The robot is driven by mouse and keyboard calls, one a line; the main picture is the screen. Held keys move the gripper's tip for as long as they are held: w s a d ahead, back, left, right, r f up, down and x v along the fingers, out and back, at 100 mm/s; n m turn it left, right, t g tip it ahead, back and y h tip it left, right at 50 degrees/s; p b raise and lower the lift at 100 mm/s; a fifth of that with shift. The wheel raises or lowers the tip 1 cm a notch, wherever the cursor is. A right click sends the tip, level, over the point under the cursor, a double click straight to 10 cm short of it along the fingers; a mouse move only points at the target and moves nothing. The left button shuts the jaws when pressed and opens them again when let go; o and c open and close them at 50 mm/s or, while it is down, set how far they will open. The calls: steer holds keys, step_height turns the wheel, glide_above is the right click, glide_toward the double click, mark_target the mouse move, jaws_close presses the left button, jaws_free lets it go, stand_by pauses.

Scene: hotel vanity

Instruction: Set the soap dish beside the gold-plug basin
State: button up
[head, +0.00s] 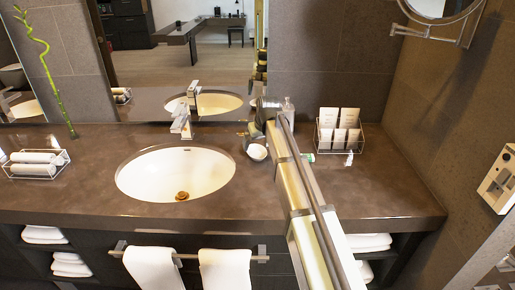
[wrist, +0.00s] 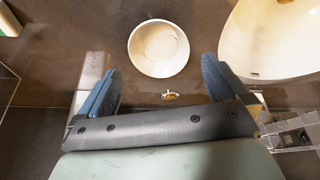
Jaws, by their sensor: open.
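A small round white dish, apparently the soap dish (head: 257,152), sits on the brown counter just right of the basin, beside my arm. In the wrist view the dish (wrist: 158,48) lies just beyond and between my gripper's blue fingertips (wrist: 160,66). My gripper is open and empty; no contact with the dish shows. In the head view my arm hides most of the gripper. The basin also shows at the upper right of the wrist view (wrist: 285,40).
A chrome faucet (head: 183,122) stands behind the basin. A wire rack of cards (head: 340,131) is right of my arm, with a small white bottle (head: 349,160) near it. A rack of rolled towels (head: 35,164) is at left. Counter right of the card rack is clear.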

steer(key=v, duration=0.8)
